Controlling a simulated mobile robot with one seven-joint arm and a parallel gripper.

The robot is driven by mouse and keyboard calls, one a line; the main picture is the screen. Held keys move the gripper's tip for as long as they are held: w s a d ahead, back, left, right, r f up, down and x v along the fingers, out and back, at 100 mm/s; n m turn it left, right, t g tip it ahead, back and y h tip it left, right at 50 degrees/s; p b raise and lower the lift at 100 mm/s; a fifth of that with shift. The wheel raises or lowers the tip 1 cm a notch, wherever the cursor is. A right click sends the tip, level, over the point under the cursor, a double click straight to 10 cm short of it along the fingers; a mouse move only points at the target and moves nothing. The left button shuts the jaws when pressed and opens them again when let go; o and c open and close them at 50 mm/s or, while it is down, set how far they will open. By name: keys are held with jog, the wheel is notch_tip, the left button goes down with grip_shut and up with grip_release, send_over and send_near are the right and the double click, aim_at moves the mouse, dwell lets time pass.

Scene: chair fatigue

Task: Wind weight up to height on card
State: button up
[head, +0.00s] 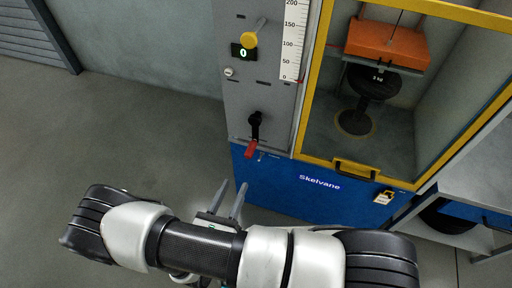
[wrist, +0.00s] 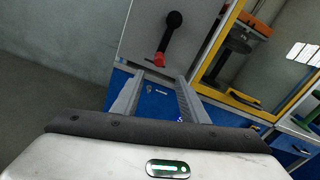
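A vertical scale (head: 294,40) runs beside the window, with a red mark near 0. A counter (head: 243,52) reads 0, next to a yellow-knobbed lever (head: 250,40). Floor at left is clear; a grey bench stands right.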

aim_at(252, 148)
jog(key=b+x, duration=0.1)
jog(key=x, duration=1.6)
jog(key=shift+w+a+f, duration=0.1)
jog(key=shift+w+f, duration=0.05)
jog(key=shift+w, duration=0.05)
jog(key=shift+c, duration=0.4)
grip_shut()
